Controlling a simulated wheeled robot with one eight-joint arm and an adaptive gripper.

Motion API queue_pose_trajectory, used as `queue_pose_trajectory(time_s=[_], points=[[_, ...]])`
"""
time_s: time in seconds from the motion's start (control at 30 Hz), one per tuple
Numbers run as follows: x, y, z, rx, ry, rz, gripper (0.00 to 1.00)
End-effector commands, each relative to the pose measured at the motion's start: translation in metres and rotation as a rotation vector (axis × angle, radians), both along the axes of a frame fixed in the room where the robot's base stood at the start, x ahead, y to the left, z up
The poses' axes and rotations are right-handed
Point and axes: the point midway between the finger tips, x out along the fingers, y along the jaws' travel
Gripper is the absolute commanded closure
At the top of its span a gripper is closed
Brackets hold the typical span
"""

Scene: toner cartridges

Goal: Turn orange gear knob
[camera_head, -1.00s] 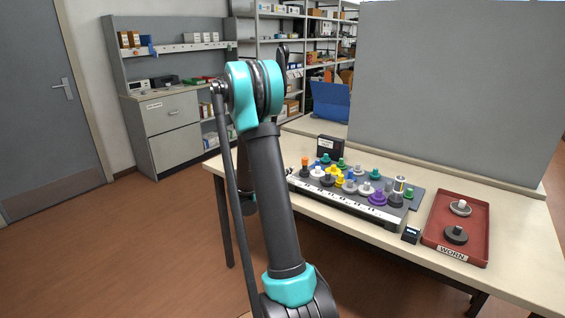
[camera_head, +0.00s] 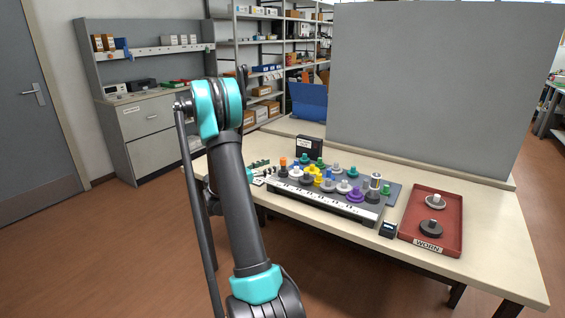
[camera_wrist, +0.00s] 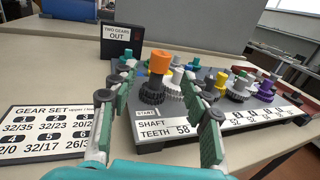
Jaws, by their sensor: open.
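The orange gear knob (camera_head: 283,161) stands upright at the left end of the gear board (camera_head: 325,202). My gripper (camera_wrist: 160,78) is open and empty, with one finger to each side of the orange knob in the picture. The knob appears just beyond the fingertips; I cannot tell whether a finger touches it. In the head view my arm hides part of the gripper.
More coloured gear knobs crowd the board to the right, including a yellow one (camera_wrist: 190,78). A black "TWO GEARS OUT" box (camera_wrist: 122,42) stands behind. A gear set card (camera_wrist: 45,130) lies at left. A red "WORN" tray (camera_head: 451,247) holds two gears.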

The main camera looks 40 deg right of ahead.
Motion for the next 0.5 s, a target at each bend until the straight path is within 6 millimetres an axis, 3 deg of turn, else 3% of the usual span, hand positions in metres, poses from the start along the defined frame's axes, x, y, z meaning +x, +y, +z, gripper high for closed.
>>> queue_pose_trajectory(time_s=[0.2,0.5], points=[[0.002,-0.043,0.000,0.000,0.000,-0.002,0.53],[0.005,-0.074,0.000,0.000,0.000,0.000,0.53]])
